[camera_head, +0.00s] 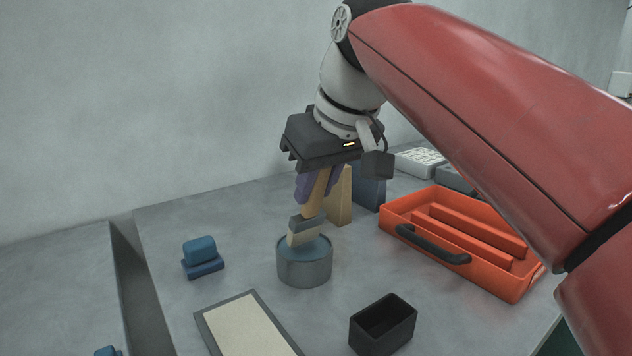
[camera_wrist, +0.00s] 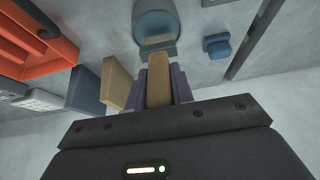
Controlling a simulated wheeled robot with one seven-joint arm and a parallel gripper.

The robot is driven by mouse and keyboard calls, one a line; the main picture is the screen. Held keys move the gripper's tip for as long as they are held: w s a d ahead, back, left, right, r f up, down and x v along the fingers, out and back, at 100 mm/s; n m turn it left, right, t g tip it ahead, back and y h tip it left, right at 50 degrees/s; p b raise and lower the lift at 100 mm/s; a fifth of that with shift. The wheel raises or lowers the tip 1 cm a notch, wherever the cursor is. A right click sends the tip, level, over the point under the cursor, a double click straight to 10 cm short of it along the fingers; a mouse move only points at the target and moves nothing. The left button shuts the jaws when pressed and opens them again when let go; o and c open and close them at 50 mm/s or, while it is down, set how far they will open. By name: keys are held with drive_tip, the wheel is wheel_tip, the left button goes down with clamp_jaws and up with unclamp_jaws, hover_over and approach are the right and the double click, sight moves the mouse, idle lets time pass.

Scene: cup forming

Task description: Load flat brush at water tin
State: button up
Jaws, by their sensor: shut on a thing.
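My gripper (camera_head: 317,187) is shut on the wooden handle of the flat brush (camera_head: 314,197). The brush tilts slightly, with its grey ferrule and pale bristles pointing down. The bristle end is at the mouth of the round grey water tin (camera_head: 305,268), over the blue water surface. I cannot tell how deep the tips reach. In the wrist view the brush handle (camera_wrist: 158,87) runs between the purple fingers (camera_wrist: 160,85) toward the tin (camera_wrist: 155,20), whose rim is partly behind the ferrule.
An orange tray (camera_head: 400,222) with a dark handle stands at right. A tan block (camera_head: 341,200) and a dark blue block (camera_head: 370,190) stand behind the tin. A blue piece (camera_head: 201,250) lies left. A framed pale panel (camera_head: 248,328) and a black open box (camera_head: 383,325) are in front.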

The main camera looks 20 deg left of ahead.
drive_tip(key=shift+f, duration=0.65)
idle(1.3)
wheel_tip(320, 180, up, 3)
drive_tip(key=shift+f+p, duration=0.2)
drive_tip(key=shift+p, duration=0.8)
drive_tip(key=shift+r, duration=2.3)
